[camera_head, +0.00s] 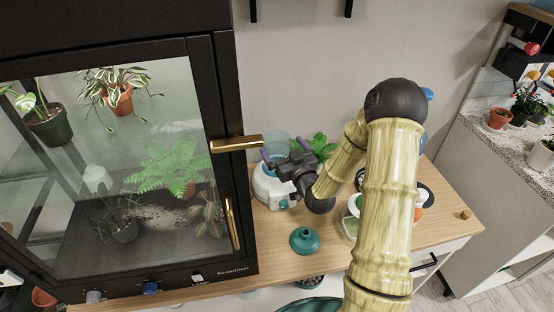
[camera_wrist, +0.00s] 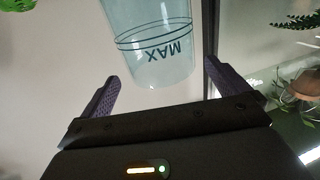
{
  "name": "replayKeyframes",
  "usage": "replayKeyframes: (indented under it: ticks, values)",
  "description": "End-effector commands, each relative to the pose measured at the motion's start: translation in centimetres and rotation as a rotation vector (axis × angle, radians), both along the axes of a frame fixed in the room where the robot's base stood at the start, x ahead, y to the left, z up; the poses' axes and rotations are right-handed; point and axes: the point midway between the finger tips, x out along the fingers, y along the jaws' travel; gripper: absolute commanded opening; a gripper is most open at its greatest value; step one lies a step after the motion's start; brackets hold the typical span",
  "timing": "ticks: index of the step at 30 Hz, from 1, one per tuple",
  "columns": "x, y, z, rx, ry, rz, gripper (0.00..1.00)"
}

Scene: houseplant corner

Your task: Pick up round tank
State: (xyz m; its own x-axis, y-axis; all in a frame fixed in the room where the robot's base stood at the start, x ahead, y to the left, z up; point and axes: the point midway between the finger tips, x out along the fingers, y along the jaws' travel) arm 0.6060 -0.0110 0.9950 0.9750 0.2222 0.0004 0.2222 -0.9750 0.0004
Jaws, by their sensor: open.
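The round tank (camera_head: 278,146) is a clear bluish cylinder above a white base unit (camera_head: 272,188) on the wooden cabinet top. In the wrist view the tank (camera_wrist: 160,45) shows dark ring lines and the word MAX, upside down in the picture. My gripper (camera_head: 284,152) is open beside the tank. In the wrist view its two purple fingers (camera_wrist: 162,70) lie left and right of the tank's near end, with gaps on both sides. Whether the tank sits fully between the fingers in depth, I cannot tell.
A black glass plant cabinet (camera_head: 222,110) with a brass handle (camera_head: 236,144) stands close on the left. A green fern (camera_head: 320,146) is behind my gripper. A teal cap-like piece (camera_head: 304,240) lies on the wooden top (camera_head: 270,255), which has bare room around it.

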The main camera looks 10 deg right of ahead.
Motion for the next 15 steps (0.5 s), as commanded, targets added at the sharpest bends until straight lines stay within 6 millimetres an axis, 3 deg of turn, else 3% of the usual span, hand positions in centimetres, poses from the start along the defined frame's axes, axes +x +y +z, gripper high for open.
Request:
replayKeyframes:
  ticks: [9, 15]
  values:
    - [4.0, 1.1, -0.1, 0.0, -0.001, 0.001, 1.0]
    - [4.3, 1.2, -0.2, 0.0, 0.001, 0.001, 1.0]
